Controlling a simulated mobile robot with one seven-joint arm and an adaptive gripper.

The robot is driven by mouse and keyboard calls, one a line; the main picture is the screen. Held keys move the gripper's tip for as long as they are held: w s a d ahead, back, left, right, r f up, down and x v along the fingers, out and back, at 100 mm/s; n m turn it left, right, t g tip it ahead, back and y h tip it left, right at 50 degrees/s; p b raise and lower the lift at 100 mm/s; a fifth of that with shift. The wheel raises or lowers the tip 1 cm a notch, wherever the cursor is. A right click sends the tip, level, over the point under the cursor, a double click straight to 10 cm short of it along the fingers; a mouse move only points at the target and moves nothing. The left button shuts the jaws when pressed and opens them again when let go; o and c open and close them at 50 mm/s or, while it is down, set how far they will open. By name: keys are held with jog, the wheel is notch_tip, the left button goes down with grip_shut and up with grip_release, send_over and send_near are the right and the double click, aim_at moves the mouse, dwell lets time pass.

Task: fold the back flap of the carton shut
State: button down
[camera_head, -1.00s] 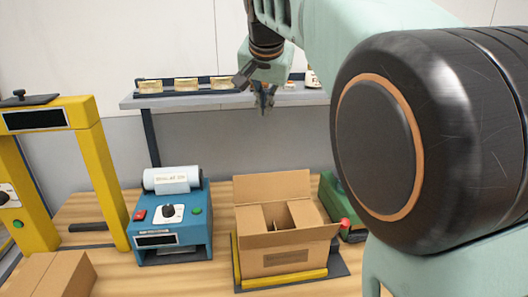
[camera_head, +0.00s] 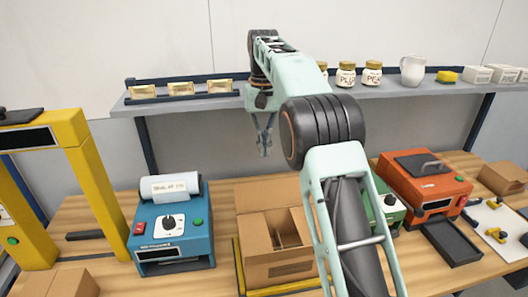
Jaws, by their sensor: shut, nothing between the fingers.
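The brown carton (camera_head: 278,268) stands on the table in the middle of the head view. Its back flap (camera_head: 267,194) stands up, leaning slightly back. The two side flaps lie inward with a dark gap between them, and the front flap hangs outward over the front wall. My gripper (camera_head: 265,150) is shut and empty, pointing down above and behind the back flap, apart from it. My arm covers the carton's right side.
A blue label machine (camera_head: 172,228) and a yellow frame (camera_head: 95,170) stand left. A green device (camera_head: 392,200) and an orange machine (camera_head: 425,185) stand right. A shelf (camera_head: 200,103) with jars runs behind, close to my gripper. Bare table lies behind the carton.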

send_over(275, 193)
jog(key=w+a, duration=0.3)
notch_tip(275, 193, down, 9)
jog(key=shift+r, duration=0.2)
jog(key=shift+s+a+b, duration=0.1)
jog(key=shift+b, duration=0.2)
